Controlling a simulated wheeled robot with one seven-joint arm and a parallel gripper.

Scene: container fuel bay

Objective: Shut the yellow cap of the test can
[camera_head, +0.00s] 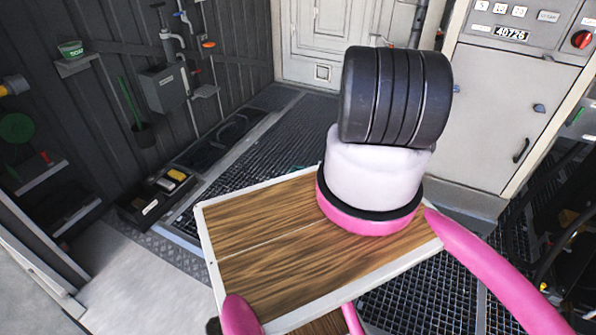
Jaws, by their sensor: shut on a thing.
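I see no test can and no yellow cap that I can make out in the head view. My gripper is not in view either. Parts of my own body, a thick black and white arm section among them, fill the middle and hide what lies behind and below them.
A black tray (133,206) with small items, one yellow (177,175), lies on the floor at left. A green-labelled pot (71,50) sits on a wall shelf. A grey cabinet (487,110) marked 40726 stands at right. The dark grating (270,150) beyond my body looks clear.

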